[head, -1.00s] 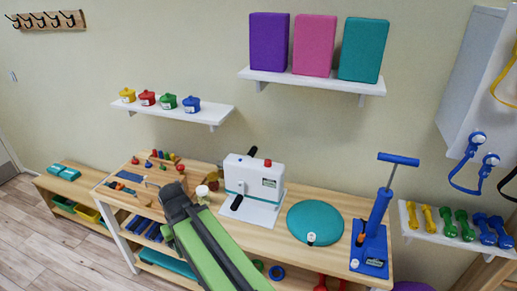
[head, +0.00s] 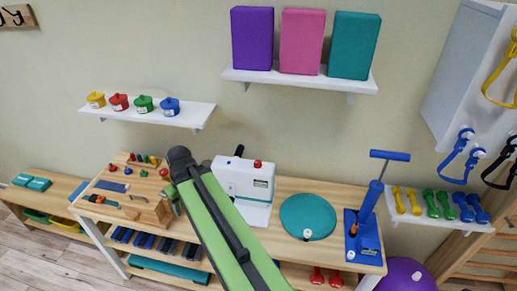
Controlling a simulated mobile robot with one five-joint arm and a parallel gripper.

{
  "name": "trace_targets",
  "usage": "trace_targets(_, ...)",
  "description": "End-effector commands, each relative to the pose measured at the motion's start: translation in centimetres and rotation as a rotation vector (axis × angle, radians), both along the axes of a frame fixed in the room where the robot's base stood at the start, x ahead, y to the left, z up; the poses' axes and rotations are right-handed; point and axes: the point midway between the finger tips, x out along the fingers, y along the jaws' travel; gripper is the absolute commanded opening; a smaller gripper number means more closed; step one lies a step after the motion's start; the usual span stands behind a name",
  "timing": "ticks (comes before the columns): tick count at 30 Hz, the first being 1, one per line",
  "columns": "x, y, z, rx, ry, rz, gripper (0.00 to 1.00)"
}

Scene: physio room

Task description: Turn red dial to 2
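A white boxy machine (head: 246,182) stands on the wooden bench, behind and to the right of my green arm. A small round red knob (head: 258,163) sits on its top right; it is the most dial-like red part I can see. No numbers or pointer can be read at this size. A black lever rises at the machine's back left, and my arm covers part of its left front. My arm reaches up from the bottom to a dark joint left of the machine.
The wooden bench (head: 290,247) also holds a teal disc (head: 308,217), a blue pump (head: 364,235) with a tall handle, and a wooden box (head: 128,205) with small coloured pieces. Above are a shelf with coloured pots (head: 144,103) and a shelf with three blocks (head: 303,41).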

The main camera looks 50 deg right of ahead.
Motion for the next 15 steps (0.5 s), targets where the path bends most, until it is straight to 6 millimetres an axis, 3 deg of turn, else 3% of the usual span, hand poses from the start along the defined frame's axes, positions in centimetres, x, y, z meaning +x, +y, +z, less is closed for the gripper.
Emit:
trace_targets(1,-0.4,-5.1,5.6,0.005,-0.036,-0.040,0.52)
trace_targets(6,-4.0,-19.5,13.5,-0.019,-0.167,-0.114,0.52)
trace_targets(10,-7.7,-27.2,17.4,-0.061,-0.235,-0.155,0.52)
trace_targets(12,-9.3,-29.7,18.4,-0.078,-0.257,-0.168,0.52)
trace_targets(15,-10.5,-31.5,19.0,-0.093,-0.272,-0.177,0.52)
